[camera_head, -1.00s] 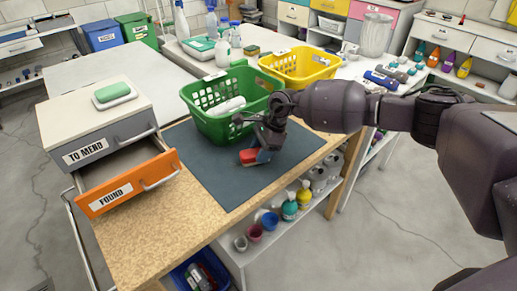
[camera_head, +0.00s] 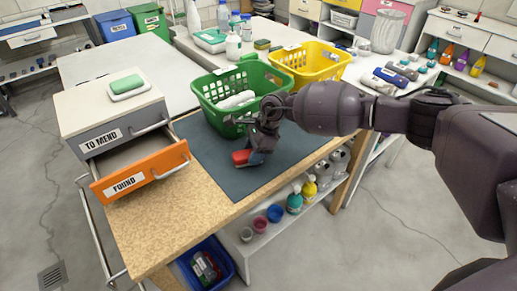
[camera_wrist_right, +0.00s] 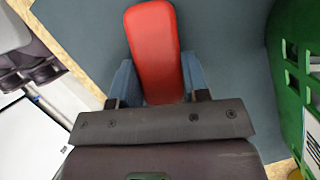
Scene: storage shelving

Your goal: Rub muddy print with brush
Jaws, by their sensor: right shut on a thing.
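My right gripper (camera_head: 257,150) is shut on a red-backed brush (camera_head: 241,157), low over the dark blue-grey mat (camera_head: 220,178) on the worktable. In the right wrist view the brush's red back (camera_wrist_right: 151,45) sticks out beyond the blue fingers, with plain mat around it. Its bristles are hidden beneath, and I cannot tell whether they touch the mat. I see no muddy print on the visible mat; the gripper and brush cover part of it. My left gripper is not in view.
A green basket (camera_head: 203,97) holding white cloth stands close behind my right gripper. A yellow basket (camera_head: 340,63) stands farther back. To the left, an orange drawer (camera_head: 135,182) labelled FOUND is pulled open. Bottles and pots sit on a shelf below the table's front edge.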

